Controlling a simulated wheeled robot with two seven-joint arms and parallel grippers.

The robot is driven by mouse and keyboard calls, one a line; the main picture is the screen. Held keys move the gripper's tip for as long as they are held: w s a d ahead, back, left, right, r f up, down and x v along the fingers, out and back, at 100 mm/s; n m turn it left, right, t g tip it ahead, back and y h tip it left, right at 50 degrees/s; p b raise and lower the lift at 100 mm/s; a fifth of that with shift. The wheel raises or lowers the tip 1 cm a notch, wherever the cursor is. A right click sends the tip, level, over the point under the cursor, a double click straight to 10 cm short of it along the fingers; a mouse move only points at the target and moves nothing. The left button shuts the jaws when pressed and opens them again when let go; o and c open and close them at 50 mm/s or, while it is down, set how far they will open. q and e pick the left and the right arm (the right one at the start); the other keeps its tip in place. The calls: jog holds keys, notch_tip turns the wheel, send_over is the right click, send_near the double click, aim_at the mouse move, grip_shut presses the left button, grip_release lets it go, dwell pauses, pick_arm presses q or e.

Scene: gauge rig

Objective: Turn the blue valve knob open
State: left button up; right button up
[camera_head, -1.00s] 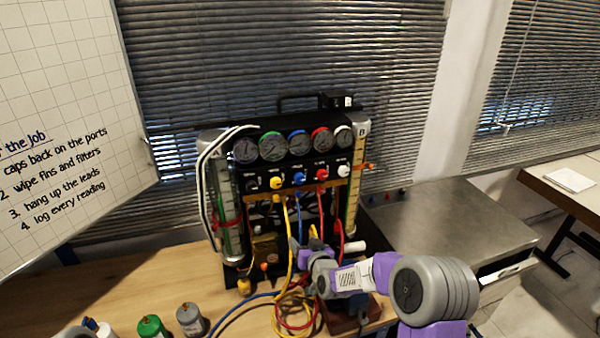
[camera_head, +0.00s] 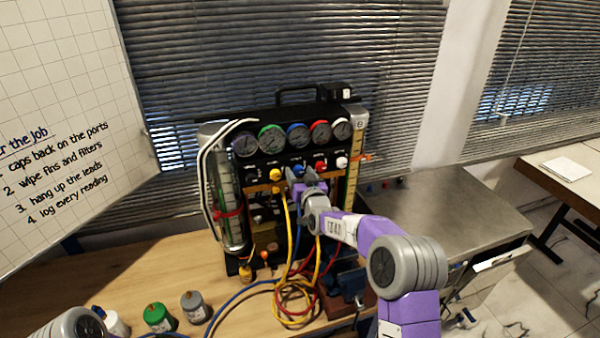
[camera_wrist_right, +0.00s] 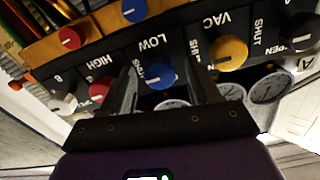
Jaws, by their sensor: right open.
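The blue valve knob (camera_wrist_right: 160,74) is on the black panel by the word LOW, between the yellow and red knobs. In the right wrist view it shows between the two fingers of my right gripper (camera_wrist_right: 158,66). That gripper is open, with one finger on each side of the knob; I cannot tell whether they touch it. In the head view my right gripper (camera_head: 301,181) is in front of the panel and partly hides the blue knob (camera_head: 298,170). My left gripper is not in view; only a grey part of my left arm shows at the bottom left.
The yellow knob (camera_wrist_right: 230,52) and red knob (camera_wrist_right: 100,88) are close on either side. Gauges (camera_head: 297,135) sit above the knobs. Coloured hoses (camera_head: 290,298) hang below and coil on the wooden bench (camera_head: 160,270). Canisters (camera_head: 194,307) stand at the front left.

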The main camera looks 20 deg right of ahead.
jog(key=shift+w, duration=0.2)
jog(key=c, duration=1)
jog(key=shift+f+n+b, duration=0.15)
jog(key=shift+n+b, duration=0.45)
jog(key=shift+b, duration=0.4)
jog(key=shift+c, duration=0.2)
jog(key=n+b, duration=0.6)
jog(key=shift+b, duration=0.35)
jog(key=n+b, duration=0.5)
jog(key=n, duration=0.1)
jog(key=shift+n+b, duration=1.7)
jog(key=shift+n, duration=0.7)
jog(key=shift+r, duration=0.2)
